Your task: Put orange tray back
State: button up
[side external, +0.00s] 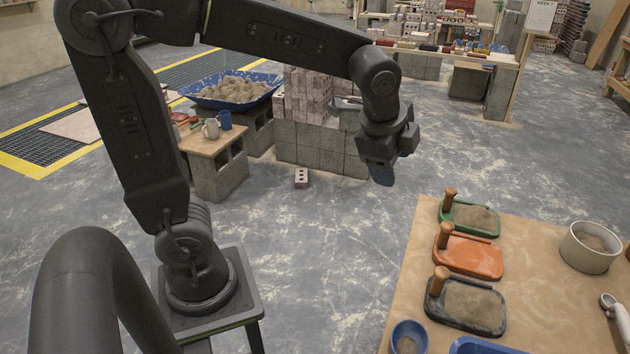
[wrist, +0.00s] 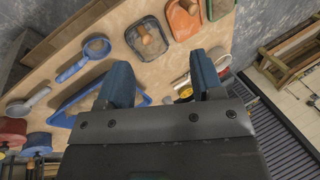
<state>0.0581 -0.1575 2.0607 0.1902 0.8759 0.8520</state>
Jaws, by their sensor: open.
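The orange tray (side external: 468,257) lies flat on the wooden table at the right, between a green tray (side external: 470,219) and a black tray (side external: 466,304). It has an upright wooden handle at its left corner and looks empty; the other two hold sand. It also shows at the top of the wrist view (wrist: 187,21). My gripper (side external: 382,174) hangs in the air to the left of the table, well apart from the trays. In the wrist view its two blue fingers (wrist: 162,80) are spread with nothing held between them.
The wooden table (side external: 540,280) also carries a pale tub of sand (side external: 588,252), a blue cup (side external: 409,338), a blue tray (side external: 484,347) and a white-handled scoop (side external: 614,312). Open floor lies between.

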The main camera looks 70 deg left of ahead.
jog(key=s+n+t+h, duration=0.1)
jog(key=s+n, duration=1)
jog(key=s, duration=0.3)
jog(key=shift+s+d+f+n, duration=0.15)
jog(key=shift+d+n, duration=0.15)
